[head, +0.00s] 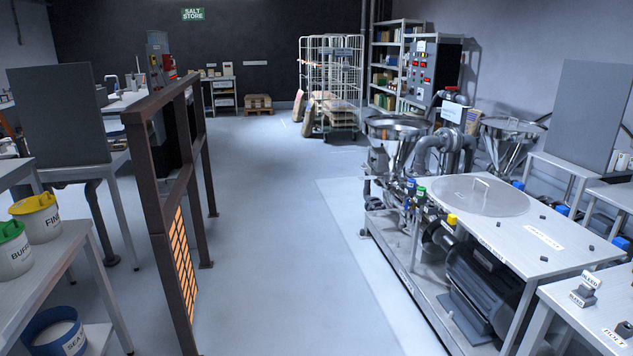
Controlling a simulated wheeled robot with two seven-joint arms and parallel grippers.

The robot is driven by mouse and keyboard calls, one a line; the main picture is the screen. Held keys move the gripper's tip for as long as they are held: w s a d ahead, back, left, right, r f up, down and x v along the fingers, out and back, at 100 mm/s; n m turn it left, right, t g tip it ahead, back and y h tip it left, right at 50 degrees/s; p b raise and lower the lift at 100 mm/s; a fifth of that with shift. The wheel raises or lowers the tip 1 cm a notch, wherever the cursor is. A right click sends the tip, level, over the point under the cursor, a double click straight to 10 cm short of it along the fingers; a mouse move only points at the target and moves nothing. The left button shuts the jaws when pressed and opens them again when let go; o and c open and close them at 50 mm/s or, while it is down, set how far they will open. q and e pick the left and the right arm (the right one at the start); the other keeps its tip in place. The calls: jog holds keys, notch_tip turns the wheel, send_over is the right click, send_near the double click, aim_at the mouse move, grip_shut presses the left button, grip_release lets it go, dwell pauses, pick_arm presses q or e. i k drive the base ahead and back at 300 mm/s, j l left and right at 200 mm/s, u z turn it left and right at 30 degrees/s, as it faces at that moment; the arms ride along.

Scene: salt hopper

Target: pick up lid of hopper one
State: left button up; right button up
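A round, clear lid (480,195) with a small upright handle lies flat on the steel top of the pump skid at the right. A steel funnel-shaped hopper (398,143) stands behind it at the left end of the skid; its top looks uncovered. A second steel hopper (512,145) stands farther right, near the wall. I cannot read a number on either hopper. Neither of my grippers is in view.
A grey motor (487,290) sits under the skid top (540,240). A label-bearing bench (590,310) stands at the near right. A brown frame (168,130) and a shelf with buckets (35,215) are at left. The floor (285,240) between is clear.

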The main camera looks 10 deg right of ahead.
aim_at(481, 196)
jog(key=i+z, duration=0.25)
jog(key=i, duration=0.45)
jog(key=i+j+z, duration=0.3)
jog(key=i, duration=0.4)
jog(key=i+l+z, duration=0.1)
jog(key=i+z, duration=0.75)
jog(key=i+j+z, duration=0.2)
jog(key=i+z, duration=0.2)
jog(key=i+j+z, duration=0.4)
jog(key=i+l, duration=0.05)
jog(key=l, duration=0.05)
